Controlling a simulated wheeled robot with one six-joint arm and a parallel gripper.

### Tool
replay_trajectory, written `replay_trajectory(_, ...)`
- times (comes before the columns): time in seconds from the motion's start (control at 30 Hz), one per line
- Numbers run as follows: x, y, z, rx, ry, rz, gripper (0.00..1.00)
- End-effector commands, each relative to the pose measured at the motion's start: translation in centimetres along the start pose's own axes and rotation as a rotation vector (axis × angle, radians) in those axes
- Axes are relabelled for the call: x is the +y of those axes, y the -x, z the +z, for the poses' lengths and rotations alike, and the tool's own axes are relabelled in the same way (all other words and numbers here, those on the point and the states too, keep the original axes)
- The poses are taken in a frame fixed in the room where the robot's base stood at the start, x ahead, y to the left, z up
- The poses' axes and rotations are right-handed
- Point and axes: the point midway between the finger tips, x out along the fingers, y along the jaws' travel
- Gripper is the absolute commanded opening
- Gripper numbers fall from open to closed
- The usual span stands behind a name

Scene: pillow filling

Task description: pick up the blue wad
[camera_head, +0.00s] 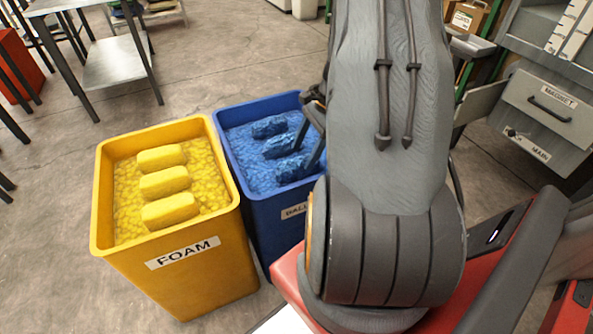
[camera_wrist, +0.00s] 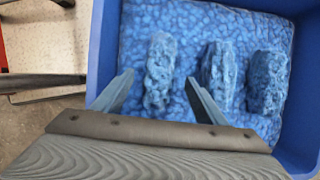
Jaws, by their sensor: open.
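Three textured blue wads lie in a row on the blue fill of the blue bin (camera_head: 302,101). In the head view they are the far wad (camera_head: 269,127), the middle wad (camera_head: 279,146) and the near wad (camera_head: 292,167). My gripper (camera_head: 302,160) reaches in from the right, open and empty. In the wrist view its two fingertips (camera_wrist: 160,77) stand on either side of the leftmost blue wad (camera_wrist: 159,60), apart from it. The other wads, one in the middle (camera_wrist: 219,70) and one on the right (camera_wrist: 267,82), lie outside the fingers. Fingertip height over the fill is hard to tell.
A yellow bin (camera_head: 190,275) labelled FOAM, with yellow wads, stands left of the blue bin. A metal table (camera_head: 115,62) is at the back left, a grey drawer cabinet (camera_head: 540,110) at the right.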

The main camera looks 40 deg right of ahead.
Motion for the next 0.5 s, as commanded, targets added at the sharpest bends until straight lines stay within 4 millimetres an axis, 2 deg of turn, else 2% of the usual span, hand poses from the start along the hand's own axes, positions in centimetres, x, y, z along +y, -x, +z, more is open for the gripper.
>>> replay_trajectory(0.3, 0.2, -4.2, 0.6, 0.0, 0.003, 0.003, 0.66)
replay_trajectory(0.5, 0.2, -5.5, 0.6, 0.001, 0.004, 0.002, 0.66)
